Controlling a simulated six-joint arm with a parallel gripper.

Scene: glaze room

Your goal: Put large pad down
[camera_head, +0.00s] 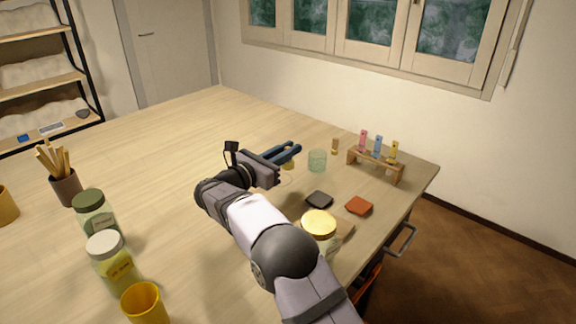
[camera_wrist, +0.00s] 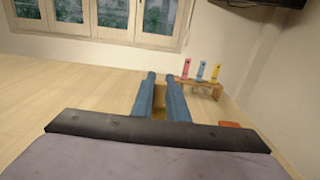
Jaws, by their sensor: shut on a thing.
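My gripper (camera_head: 295,150) reaches over the right part of the table, its blue fingers pointing toward the window wall. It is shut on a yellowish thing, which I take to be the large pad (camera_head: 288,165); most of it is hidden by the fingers. In the wrist view, part of the pad (camera_wrist: 158,101) shows between the two fingers (camera_wrist: 159,77). I cannot tell whether it touches the table. A dark pad (camera_head: 319,199) and an orange-red pad (camera_head: 359,206) lie flat on the table, nearer the right edge.
A pale green glass (camera_head: 317,160) and a small cork-coloured piece (camera_head: 335,146) stand just beyond my fingers. A yellow-lidded jar (camera_head: 319,224) stands beside my forearm. Jars and cups stand at left. The table's middle (camera_head: 170,150) is clear.

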